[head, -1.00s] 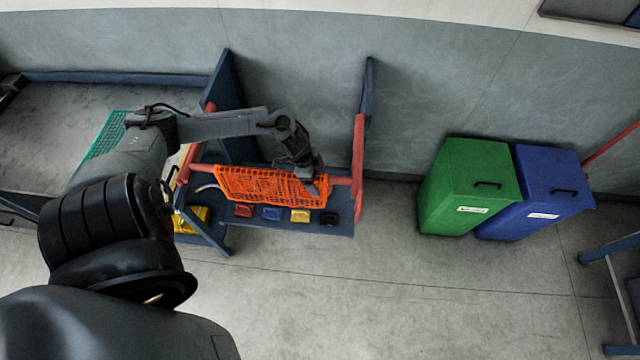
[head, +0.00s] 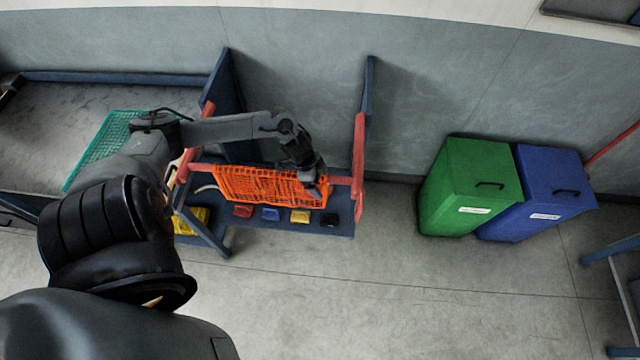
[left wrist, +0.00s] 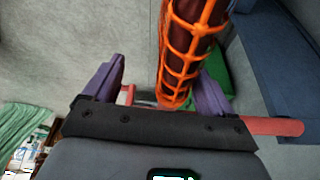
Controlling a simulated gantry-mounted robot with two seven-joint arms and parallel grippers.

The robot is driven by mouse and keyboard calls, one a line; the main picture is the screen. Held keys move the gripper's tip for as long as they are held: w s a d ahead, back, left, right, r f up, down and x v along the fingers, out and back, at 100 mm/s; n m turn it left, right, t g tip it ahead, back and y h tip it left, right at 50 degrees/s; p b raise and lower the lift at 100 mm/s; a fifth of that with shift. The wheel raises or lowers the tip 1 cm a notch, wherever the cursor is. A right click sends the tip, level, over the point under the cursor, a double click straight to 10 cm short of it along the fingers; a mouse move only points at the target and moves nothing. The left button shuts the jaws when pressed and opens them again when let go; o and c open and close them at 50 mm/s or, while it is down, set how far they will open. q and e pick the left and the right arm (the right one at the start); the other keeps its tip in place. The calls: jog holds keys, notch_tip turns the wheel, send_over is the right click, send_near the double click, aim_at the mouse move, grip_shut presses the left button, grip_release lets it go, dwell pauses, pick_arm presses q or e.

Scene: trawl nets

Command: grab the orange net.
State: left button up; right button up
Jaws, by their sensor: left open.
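The orange net (head: 262,186) hangs over a red bar on the blue rack in the head view. My left gripper (head: 323,190) is at the net's right end, jaws open. In the left wrist view the net (left wrist: 185,55) wraps the bar and reaches down between the two purple fingers of my left gripper (left wrist: 160,90), nearer the right finger. Whether a finger touches the net I cannot tell. My right gripper is not in view.
The blue rack (head: 229,110) has a low shelf with several small coloured blocks. A green net (head: 103,150) lies at left. A green bin (head: 468,185) and a blue bin (head: 540,190) stand right. The floor in front is clear.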

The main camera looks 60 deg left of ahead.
pick_arm(q)
jog(key=shift+w+d+f, duration=0.1)
jog(key=shift+f, duration=0.35)
jog(key=shift+c, duration=0.4)
jog(key=c, duration=1.1)
notch_tip(320, 180, up, 12)
jog(key=p, duration=1)
jog(key=shift+p, duration=0.4)
grip_shut()
notch_tip(320, 180, up, 18)
